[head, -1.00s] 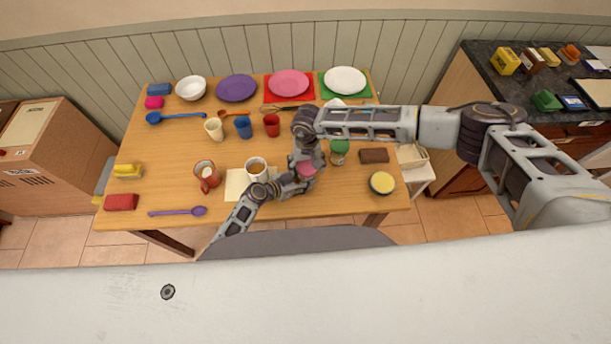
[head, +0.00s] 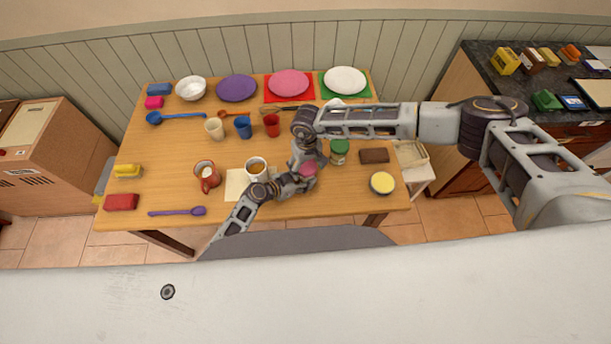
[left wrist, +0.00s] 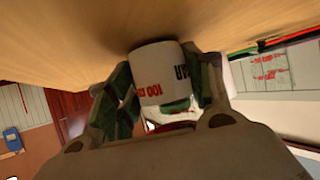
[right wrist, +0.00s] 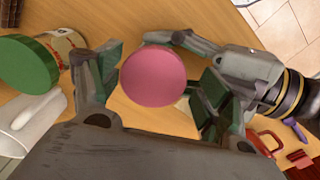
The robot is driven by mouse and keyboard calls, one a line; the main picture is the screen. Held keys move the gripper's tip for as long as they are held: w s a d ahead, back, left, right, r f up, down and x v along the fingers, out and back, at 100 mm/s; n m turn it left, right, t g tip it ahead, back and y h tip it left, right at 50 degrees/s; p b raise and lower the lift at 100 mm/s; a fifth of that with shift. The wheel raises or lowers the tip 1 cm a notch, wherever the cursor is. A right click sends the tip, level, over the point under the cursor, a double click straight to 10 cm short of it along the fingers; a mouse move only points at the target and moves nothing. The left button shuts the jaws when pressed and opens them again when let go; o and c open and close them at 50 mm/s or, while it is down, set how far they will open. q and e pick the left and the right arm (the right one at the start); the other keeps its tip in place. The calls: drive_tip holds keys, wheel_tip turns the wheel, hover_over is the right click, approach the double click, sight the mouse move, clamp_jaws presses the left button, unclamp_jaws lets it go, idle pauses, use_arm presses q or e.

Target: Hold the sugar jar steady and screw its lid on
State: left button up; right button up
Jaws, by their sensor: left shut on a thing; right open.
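The sugar jar (left wrist: 155,75) is white with red lettering. My left gripper (left wrist: 170,92) is shut on it, with a finger on each side; it shows in the head view (head: 298,181). The round pink lid (right wrist: 153,77) sits at the jar's top and also shows in the head view (head: 308,169). My right gripper (right wrist: 150,88) is open above the lid, with its fingers apart on either side and visible gaps. The lid hides the jar's rim from above, so I cannot tell how tightly it is seated.
A green-lidded jar (head: 339,152) stands close to the right of my grippers. Plates and cups fill the back of the table.

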drive_tip(key=shift+n, duration=0.3)
drive_tip(key=shift+n, duration=2)
